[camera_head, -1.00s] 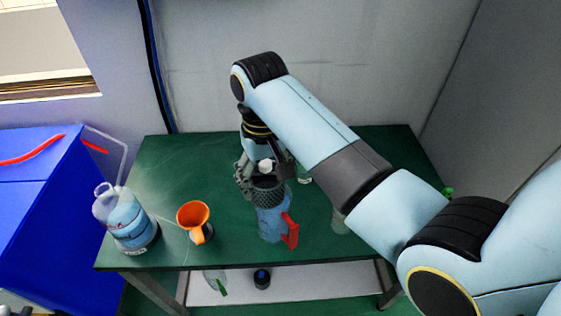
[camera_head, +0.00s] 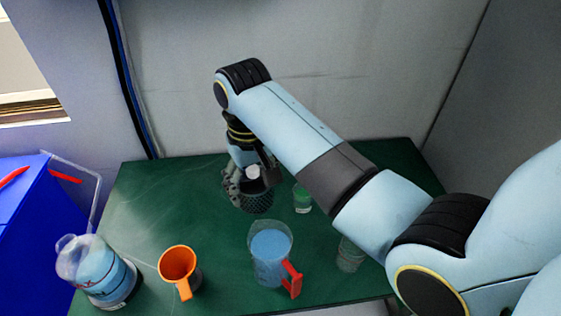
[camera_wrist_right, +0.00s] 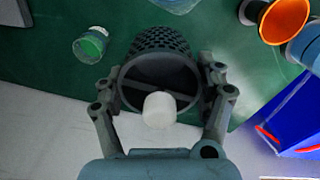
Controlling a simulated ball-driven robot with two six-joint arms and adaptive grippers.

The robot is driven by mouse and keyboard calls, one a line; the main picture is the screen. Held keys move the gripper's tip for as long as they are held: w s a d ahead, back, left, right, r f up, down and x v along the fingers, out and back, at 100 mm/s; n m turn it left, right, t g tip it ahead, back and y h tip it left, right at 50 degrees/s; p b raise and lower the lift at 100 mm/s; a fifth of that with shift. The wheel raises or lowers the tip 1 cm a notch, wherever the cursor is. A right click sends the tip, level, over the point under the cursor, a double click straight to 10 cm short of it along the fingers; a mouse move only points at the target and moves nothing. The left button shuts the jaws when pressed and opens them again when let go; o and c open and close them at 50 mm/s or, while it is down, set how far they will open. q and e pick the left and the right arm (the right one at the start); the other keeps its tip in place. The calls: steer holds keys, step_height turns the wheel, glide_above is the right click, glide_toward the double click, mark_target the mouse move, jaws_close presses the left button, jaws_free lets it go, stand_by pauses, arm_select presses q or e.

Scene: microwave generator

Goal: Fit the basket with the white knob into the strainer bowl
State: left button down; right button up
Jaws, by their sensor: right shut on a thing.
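My right gripper (camera_wrist_right: 160,95) is shut on a dark mesh basket (camera_wrist_right: 158,42), with a finger on each side of its rim. A white knob (camera_wrist_right: 159,109) shows at the basket's open end, towards the wrist. In the head view, the basket (camera_head: 258,203) hangs below my right gripper (camera_head: 246,180), near the back of the green table, and the white knob (camera_head: 253,172) shows above its rim. I cannot make out a separate strainer bowl; it may be hidden. I cannot tell whether the basket touches the table. My left gripper is not in view.
On the green table (camera_head: 150,210) stand a blue-filled pitcher (camera_head: 270,258) with a red handle, an orange cup (camera_head: 178,268), a bottle (camera_head: 98,272) and a green-filled glass (camera_head: 302,199). Another clear glass (camera_head: 350,255) stands partly behind my right arm. The back left is clear.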

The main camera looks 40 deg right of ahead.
steer(key=f+b, duration=0.1)
steer(key=f, duration=0.1)
steer(key=f+b, duration=0.1)
steer(key=f, duration=0.1)
steer(key=shift+w+d+b, duration=0.1)
steer(key=shift+w+b, duration=0.1)
steer(key=shift+b, duration=0.15)
steer(key=shift+s+f+b, duration=0.1)
steer(key=shift+f+b, duration=0.3)
steer(key=shift+f, duration=0.1)
glide_above(258, 221)
steer(key=s+a, duration=0.2)
steer(key=s, duration=0.1)
step_height(258, 221, down, 10)
steer(key=shift+s+d+r+b, duration=0.15)
steer(key=shift+r+b, duration=0.1)
steer(key=shift+b, duration=0.15)
steer(key=shift+f, duration=0.1)
steer(key=o, duration=1.3)
